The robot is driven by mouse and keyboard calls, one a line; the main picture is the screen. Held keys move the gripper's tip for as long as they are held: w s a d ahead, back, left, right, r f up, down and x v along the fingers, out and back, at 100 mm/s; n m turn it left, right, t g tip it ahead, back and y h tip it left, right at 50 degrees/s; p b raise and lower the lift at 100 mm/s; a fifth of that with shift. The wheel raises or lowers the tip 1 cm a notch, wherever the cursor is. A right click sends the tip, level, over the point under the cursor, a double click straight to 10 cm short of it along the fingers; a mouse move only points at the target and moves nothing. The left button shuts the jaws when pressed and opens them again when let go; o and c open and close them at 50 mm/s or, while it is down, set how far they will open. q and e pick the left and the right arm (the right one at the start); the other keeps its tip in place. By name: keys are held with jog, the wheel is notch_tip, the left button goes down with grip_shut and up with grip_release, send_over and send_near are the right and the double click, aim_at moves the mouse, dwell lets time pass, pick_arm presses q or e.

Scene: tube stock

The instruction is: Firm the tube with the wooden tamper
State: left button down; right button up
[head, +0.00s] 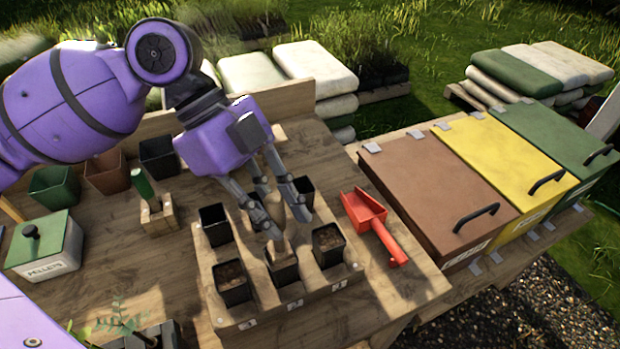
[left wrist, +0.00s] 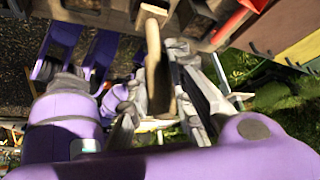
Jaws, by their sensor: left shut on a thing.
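My left gripper (head: 288,222) reaches down over the wooden rack (head: 350,280) of black tubes. It is shut on the wooden tamper (head: 279,246), which shows below the fingers at the mouth of the front middle tube (head: 285,272). The tamper's lower end is hidden, so I cannot tell whether it touches the soil. In the left wrist view the tamper (left wrist: 153,65) runs between the two fingers. The front left tube (head: 233,283) and front right tube (head: 328,245) hold brown soil. The back tubes are partly hidden by the gripper. My right gripper is not in view.
A red scoop (head: 372,222) lies right of the rack. A green-handled tool stands in a wooden block (head: 158,215) to the left, near a lidded green box (head: 45,248). Empty pots (head: 108,172) stand at the back. Brown, yellow and green lidded bins (head: 440,185) stand at right.

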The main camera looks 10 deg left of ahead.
pick_arm(q)
jog(key=shift+f, duration=0.2)
jog(key=shift+f, duration=0.7)
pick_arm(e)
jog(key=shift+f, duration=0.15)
pick_arm(q)
jog(key=shift+f+p, duration=0.5)
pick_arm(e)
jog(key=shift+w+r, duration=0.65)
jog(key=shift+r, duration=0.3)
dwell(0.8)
pick_arm(q)
jog(key=shift+f, duration=0.15)
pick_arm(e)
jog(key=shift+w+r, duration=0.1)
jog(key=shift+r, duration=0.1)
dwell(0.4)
pick_arm(q)
jog(key=shift+f, duration=0.15)
dwell(0.4)
